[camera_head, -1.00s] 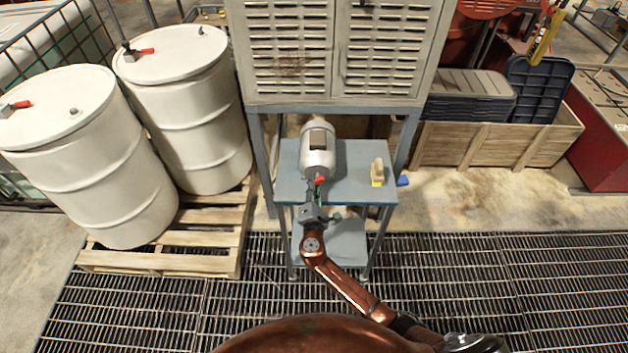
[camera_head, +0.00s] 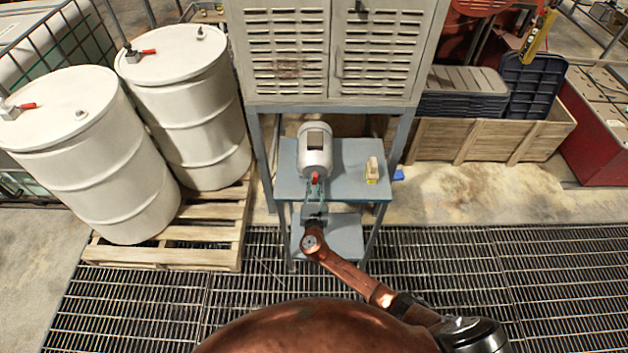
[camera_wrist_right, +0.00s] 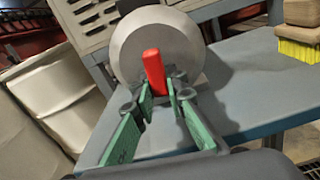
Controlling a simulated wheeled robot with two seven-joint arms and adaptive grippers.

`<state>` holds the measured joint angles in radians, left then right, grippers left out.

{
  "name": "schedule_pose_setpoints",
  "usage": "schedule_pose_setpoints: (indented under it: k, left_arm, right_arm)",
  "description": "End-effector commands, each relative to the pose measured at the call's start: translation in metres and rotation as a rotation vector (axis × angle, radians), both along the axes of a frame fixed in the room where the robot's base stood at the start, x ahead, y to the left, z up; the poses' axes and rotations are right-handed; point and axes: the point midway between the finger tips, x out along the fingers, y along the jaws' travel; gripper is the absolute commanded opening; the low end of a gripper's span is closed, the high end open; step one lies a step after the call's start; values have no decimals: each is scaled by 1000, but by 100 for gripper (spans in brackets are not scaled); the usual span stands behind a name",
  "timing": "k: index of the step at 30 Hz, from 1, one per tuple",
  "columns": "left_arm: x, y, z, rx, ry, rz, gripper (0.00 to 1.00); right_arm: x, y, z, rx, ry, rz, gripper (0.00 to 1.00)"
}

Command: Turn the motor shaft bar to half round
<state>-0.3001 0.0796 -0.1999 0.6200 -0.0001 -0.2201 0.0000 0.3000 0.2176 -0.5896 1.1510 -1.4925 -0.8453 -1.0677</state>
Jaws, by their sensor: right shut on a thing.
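The grey motor (camera_head: 313,150) lies on the blue-grey table with its round end facing me. The red shaft bar (camera_head: 316,178) stands out at that end. In the right wrist view the bar (camera_wrist_right: 154,72) looks nearly upright in the picture, leaning slightly left at the top, in front of the motor's pale round face (camera_wrist_right: 180,50). My right gripper (camera_head: 315,187) is at the bar, its green-padded fingers on either side of it and shut on it. The fingertips hide the bar's lower part and the shaft. My left gripper is not in view.
The table (camera_head: 345,185) also holds a brush with yellow bristles (camera_head: 372,170), right of the motor. A louvred cabinet (camera_head: 335,60) stands above and behind. White drums (camera_head: 90,155) stand on a pallet at the left. The grating floor at the right is clear.

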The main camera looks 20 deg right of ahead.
Motion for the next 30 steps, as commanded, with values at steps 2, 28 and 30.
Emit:
schedule_pose_setpoints:
  k: [2, 28, 30]
  left_arm:
    - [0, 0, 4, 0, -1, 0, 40]
    - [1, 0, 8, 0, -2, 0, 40]
    - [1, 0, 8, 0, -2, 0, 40]
  right_arm:
    - [-1, 1, -1, -33, 13, 2, 0]
    - [-1, -1, -3, -99, 32, 1, 23]
    - [-1, -1, -2, -99, 32, 1, 28]
